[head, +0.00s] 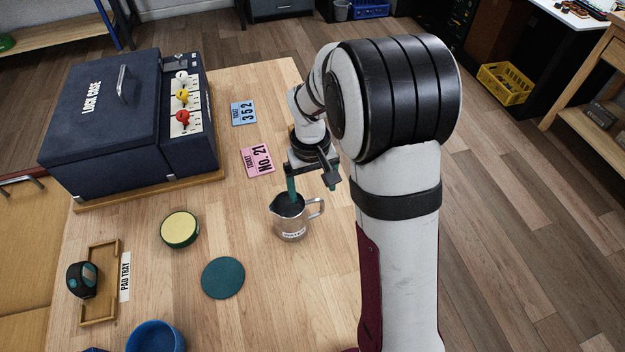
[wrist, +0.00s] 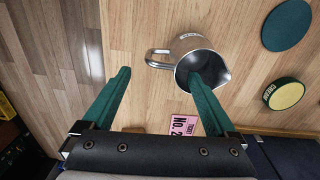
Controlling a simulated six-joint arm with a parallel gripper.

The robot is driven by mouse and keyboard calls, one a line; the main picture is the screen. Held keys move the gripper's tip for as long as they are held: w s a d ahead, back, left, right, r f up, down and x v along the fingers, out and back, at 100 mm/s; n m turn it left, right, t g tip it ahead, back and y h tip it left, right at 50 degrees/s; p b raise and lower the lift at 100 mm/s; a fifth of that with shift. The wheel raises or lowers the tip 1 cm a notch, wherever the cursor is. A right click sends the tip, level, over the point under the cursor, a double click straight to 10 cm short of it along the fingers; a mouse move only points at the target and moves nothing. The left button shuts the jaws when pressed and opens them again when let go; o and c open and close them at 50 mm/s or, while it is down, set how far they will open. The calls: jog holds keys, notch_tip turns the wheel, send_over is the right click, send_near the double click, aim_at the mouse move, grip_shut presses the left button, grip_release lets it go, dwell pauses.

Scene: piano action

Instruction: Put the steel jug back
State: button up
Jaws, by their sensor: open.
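The steel jug (head: 290,229) stands upright on the wooden table, its handle to the right and a label low on its side. In the wrist view the jug (wrist: 205,46) shows its dark open mouth, with the handle at left. My gripper (head: 313,193) is open above the jug, pointing down. In the wrist view my gripper (wrist: 160,73) has one green finger over or in the mouth and the other outside, beyond the handle. I cannot tell how deep the first finger is. A flat green disc (head: 222,278) lies bare on the table, left and nearer than the jug.
A round yellow-topped tin (head: 180,230) stands left of the jug. The blue lock case (head: 120,130) fills the back left. Pink (head: 257,161) and blue (head: 243,113) tickets lie behind. A pad tray (head: 101,310) with a tape measure and a blue bowl (head: 155,338) are at front left.

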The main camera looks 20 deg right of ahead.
jog(key=s+a+r+m, duration=0.3)
jog(key=s+r, duration=0.7)
jog(key=s, duration=0.1)
jog(key=s+a+m+y, duration=0.2)
jog(key=s+a+m, duration=0.1)
jog(key=s, duration=1.1)
jog(key=shift+s+r, duration=0.3)
jog(key=shift+r, duration=0.1)
